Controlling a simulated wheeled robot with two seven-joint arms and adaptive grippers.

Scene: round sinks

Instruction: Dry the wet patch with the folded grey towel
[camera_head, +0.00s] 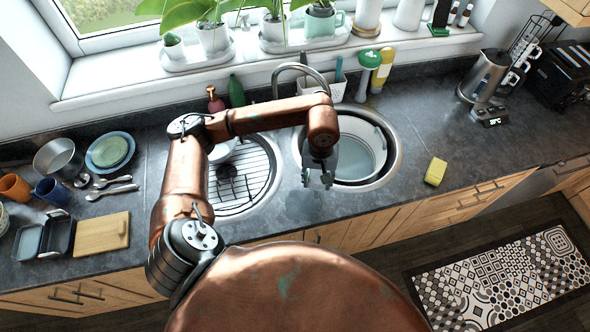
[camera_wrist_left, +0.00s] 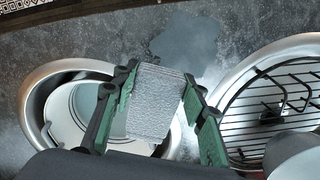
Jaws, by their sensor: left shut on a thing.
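The folded grey towel (camera_wrist_left: 155,100) is a ribbed grey pad between the green fingers of my left gripper (camera_wrist_left: 158,112) in the wrist view. My left gripper, also in the head view (camera_head: 318,178), is shut on it and held above the counter between the two round sinks. The towel cannot be clearly made out in the head view. The wet patch (camera_wrist_left: 187,45) is a darker, smooth spot on the grey counter just beyond the towel in the wrist view. In the head view the wet patch (camera_head: 301,206) lies just front-left of the gripper. My right gripper is not in view.
The left sink (camera_head: 273,187) has a wire rack; the right sink (camera_head: 396,160) holds a white tub. A faucet (camera_head: 290,68) stands behind. A yellow sponge (camera_head: 435,171) lies to the right. A cutting board (camera_head: 102,233) and dishes are at left. Counter right of the sponge is clear.

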